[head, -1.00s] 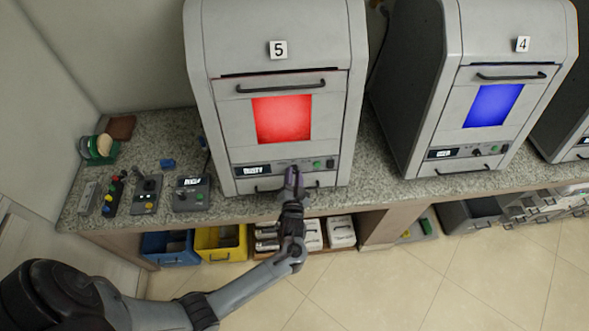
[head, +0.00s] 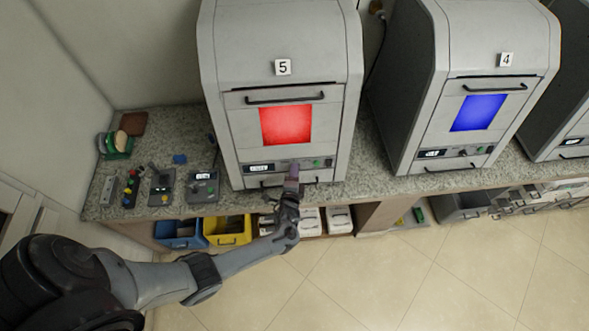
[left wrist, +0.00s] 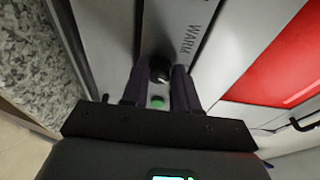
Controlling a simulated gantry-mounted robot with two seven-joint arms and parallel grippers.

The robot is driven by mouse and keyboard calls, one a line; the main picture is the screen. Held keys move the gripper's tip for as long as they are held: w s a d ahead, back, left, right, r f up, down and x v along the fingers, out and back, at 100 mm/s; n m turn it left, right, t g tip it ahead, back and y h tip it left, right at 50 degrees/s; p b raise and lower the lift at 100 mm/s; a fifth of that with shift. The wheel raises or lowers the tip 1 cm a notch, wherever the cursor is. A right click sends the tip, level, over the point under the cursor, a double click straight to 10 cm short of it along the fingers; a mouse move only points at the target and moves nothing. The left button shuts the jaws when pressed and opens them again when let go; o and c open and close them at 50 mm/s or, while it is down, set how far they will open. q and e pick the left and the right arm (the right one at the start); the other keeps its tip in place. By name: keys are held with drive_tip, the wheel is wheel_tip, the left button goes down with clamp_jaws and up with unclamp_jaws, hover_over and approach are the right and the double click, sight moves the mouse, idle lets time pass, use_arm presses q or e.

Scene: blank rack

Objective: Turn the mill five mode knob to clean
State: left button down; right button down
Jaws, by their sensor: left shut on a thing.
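Mill five (head: 228,60) is the grey cabinet marked 5, with a lit red window (head: 286,125) and a control strip with a small display (head: 259,168) too small to read surely. My left gripper (head: 292,170) is at this strip, in front of the mode knob. In the left wrist view the dark round knob (left wrist: 160,68) sits between the fingertips of my left gripper (left wrist: 160,80), which is shut on it. The word WARM is printed on the panel beside it. The knob's pointer cannot be made out. My right gripper is not in view.
A green button (left wrist: 157,102) is close to the knob. A bar handle (head: 284,98) crosses the front above the window. Mill four (head: 480,60), with a blue window, stands to the right. Small control boxes (head: 203,188) are on the counter at left; bins (head: 228,232) are below.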

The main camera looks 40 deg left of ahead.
use_arm(q)
drive_tip(key=m+p, duration=0.1)
drive_tip(key=m, duration=0.1)
drive_tip(key=m+g+p, duration=0.1)
drive_tip(key=m+p, duration=0.1)
drive_tip(key=m, duration=0.1)
drive_tip(key=shift+r+m+g+p, duration=0.15)
drive_tip(key=shift+m+g+p, duration=0.15)
idle(0.4)
drive_tip(key=c, duration=0.9)
unclamp_jaws()
drive_tip(key=shift+w, duration=0.1)
drive_tip(key=shift+o, duration=0.2)
drive_tip(key=shift+r, duration=0.1)
